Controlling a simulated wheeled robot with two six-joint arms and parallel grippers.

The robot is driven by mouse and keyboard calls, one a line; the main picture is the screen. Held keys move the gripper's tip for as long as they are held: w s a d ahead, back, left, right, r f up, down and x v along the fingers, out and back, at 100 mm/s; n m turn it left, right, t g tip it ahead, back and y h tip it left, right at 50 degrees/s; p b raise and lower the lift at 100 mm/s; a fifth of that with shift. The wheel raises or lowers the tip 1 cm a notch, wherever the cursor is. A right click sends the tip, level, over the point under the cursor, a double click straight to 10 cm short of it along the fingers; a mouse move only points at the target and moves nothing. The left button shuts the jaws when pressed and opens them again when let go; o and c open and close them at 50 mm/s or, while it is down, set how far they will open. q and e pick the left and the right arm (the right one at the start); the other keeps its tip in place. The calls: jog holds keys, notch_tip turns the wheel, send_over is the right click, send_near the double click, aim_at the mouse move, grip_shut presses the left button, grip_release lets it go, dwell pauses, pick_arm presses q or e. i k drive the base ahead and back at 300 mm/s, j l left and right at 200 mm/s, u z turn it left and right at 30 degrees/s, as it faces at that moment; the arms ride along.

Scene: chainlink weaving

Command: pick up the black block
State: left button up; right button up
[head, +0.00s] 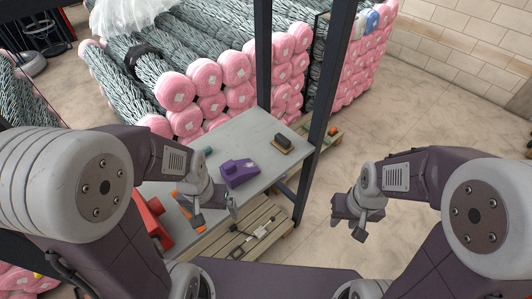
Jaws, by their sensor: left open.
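The black block (284,141) lies near the far right corner of the grey table (258,127). It is dark on top with a tan lower side. My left gripper (215,214) is open and empty at the near side of the table, well short of the block. My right gripper (350,229) hangs over the floor to the right of the table, away from the block. I cannot tell whether its fingers are apart.
A purple object (239,173) sits mid-table, between my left gripper and the block. A small teal piece (207,151) and a red object (151,222) lie further left. A dark post (323,110) rises at the table's right. Pink-ended rolls (208,75) are stacked behind.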

aim_at(282, 143)
jog(key=i+l+u, duration=0.2)
jog(key=u, duration=0.25)
jog(key=i+l+u, duration=0.1)
jog(key=l+u, duration=0.35)
jog(key=i+l+u, duration=0.1)
jog(key=l+u, duration=1.2)
jog(key=k+l+u, duration=0.1)
jog(key=l+u, duration=0.2)
jog(key=u, duration=0.15)
